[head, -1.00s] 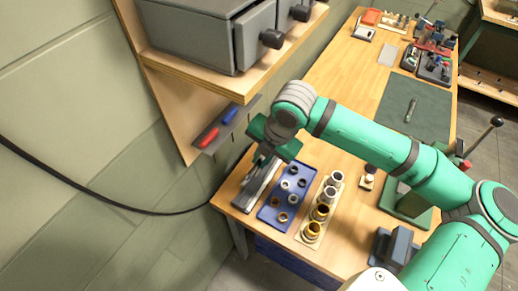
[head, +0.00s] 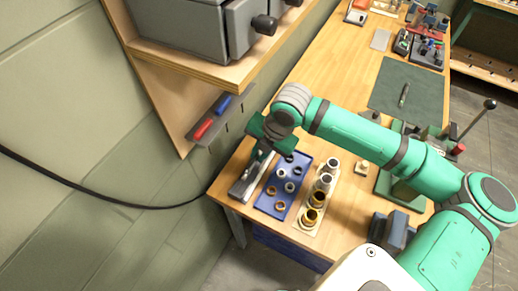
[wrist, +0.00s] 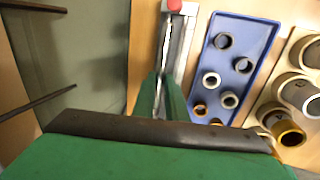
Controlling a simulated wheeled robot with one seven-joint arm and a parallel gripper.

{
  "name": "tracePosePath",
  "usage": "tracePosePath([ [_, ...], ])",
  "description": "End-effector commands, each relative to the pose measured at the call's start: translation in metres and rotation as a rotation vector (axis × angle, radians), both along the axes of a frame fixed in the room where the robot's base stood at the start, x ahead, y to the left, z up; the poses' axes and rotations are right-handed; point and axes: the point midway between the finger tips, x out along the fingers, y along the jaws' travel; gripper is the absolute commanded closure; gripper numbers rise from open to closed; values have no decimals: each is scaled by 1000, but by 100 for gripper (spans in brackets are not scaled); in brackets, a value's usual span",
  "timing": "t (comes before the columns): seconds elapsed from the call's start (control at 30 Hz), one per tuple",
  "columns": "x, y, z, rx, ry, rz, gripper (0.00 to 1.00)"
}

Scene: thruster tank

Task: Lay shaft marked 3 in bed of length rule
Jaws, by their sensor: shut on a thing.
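The length rule (head: 244,188) is a grey channel-like bar lying on the near left corner of the bench. In the wrist view the rule (wrist: 189,8) runs away from my gripper, with a red part at its far end. My gripper (head: 262,152) is over the rule's far end in the head view, pointing down. In the wrist view my gripper's green fingers (wrist: 162,98) are close together at the rule. They are shut on a thin thing, likely the shaft, mostly hidden between them. I cannot read a mark on it or tell whether it touches the bed.
A blue tray (head: 267,207) with several rings stands right of the rule. A pale rack (head: 302,222) with larger collars stands beyond it. Another thin shaft (head: 404,95) lies on a dark green mat (head: 425,105). A shelf (head: 190,60) overhangs the left side.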

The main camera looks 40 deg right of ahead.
Motion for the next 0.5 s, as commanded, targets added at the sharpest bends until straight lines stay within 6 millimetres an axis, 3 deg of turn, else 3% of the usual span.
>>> tracePosePath([
  [0.5,0,0,-30,2,0,-1,100],
])
